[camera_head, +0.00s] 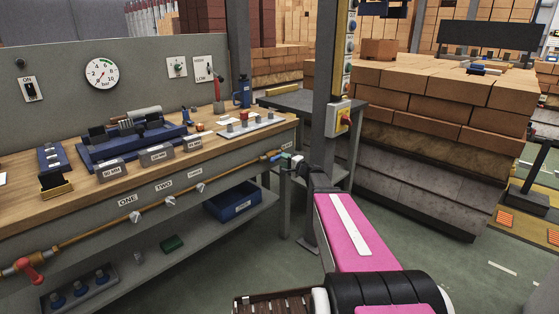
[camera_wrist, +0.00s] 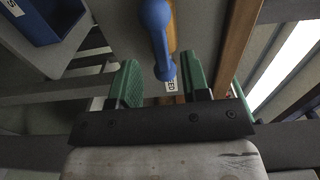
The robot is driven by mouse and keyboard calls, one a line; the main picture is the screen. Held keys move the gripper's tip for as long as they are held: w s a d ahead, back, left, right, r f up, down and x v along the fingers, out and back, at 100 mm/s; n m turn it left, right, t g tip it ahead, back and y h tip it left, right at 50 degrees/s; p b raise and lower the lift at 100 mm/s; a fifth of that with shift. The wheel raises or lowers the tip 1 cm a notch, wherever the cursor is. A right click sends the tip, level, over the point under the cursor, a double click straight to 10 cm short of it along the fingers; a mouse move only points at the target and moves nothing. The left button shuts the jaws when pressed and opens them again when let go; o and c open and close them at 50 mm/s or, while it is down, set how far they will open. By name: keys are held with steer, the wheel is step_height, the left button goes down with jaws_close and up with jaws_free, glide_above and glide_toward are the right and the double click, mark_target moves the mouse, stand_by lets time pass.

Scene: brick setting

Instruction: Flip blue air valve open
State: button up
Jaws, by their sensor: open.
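The blue air valve (camera_head: 275,157) sits at the right end of the brass pipe along the front of the workbench. My gripper (camera_head: 290,162) is at the bench's right front corner, close to the valve. In the wrist view my gripper (camera_wrist: 162,82) is open, with a gap on either side of the handle. I cannot tell whether a finger touches it. A small label shows behind the handle tip, partly hidden.
The workbench (camera_head: 262,140) carries blue fixtures and labelled blocks. A red valve (camera_head: 30,268) is at the pipe's left end. A blue bin (camera_head: 234,202) is on the lower shelf. A grey post (camera_head: 324,100) with a control box stands right of my gripper, near my arm.

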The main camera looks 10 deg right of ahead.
steer(key=v, duration=0.6)
steer(key=shift+s, duration=0.1)
